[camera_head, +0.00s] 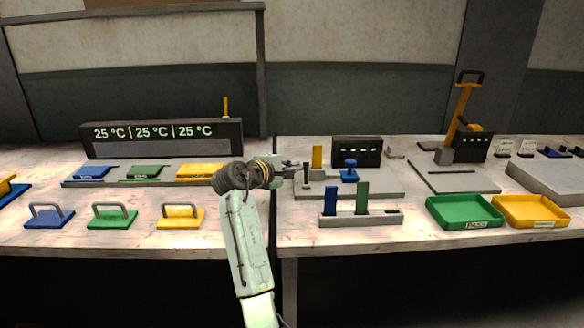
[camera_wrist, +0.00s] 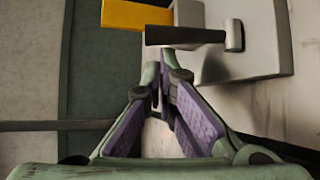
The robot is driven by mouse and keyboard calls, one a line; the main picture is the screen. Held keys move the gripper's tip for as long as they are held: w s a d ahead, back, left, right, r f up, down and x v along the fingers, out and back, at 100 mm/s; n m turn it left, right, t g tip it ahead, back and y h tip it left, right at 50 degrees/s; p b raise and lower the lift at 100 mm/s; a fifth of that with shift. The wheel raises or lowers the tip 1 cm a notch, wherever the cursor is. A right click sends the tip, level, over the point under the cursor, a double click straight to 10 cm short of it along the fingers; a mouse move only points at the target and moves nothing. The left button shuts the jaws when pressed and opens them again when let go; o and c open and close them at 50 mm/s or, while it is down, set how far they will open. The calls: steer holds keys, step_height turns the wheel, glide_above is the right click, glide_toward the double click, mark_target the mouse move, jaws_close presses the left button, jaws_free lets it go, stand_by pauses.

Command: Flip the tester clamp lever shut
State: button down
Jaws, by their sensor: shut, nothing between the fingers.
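The tester's dark clamp lever (camera_head: 306,174) stands upright on a grey base plate (camera_head: 375,193), left of a blue knob (camera_head: 349,170). In the wrist view the lever (camera_wrist: 186,35) is a dark bar rising from a small grey pivot (camera_wrist: 233,36) on the plate. My gripper (camera_head: 296,166) is at the left side of the lever, near its upper part. In the wrist view the fingertips (camera_wrist: 161,62) are together, empty, and very close to the lever. I cannot tell whether they touch it.
A yellow upright block (camera_head: 317,156) stands just behind the lever, beside a black display box (camera_head: 357,152). A rack (camera_head: 362,218) with blue and green strips is in front. Green (camera_head: 464,211) and yellow trays (camera_head: 531,211) lie right. Handled dies (camera_head: 113,216) are left.

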steer(key=shift+s+r+m+t+h+b, duration=0.15)
steer(key=shift+s+m+t+h+b, duration=0.35)
steer(key=shift+t+b, duration=0.7)
steer(key=shift+s+b, duration=0.2)
steer(key=shift+b, duration=0.15)
steer(key=shift+s+r, duration=0.2)
steer(key=shift+s, duration=0.25)
steer(key=shift+s+b, duration=0.3)
steer(key=shift+s+f+m, duration=0.15)
steer(key=shift+s+m, duration=0.05)
steer(key=shift+m, duration=0.2)
steer(key=v, duration=1.2)
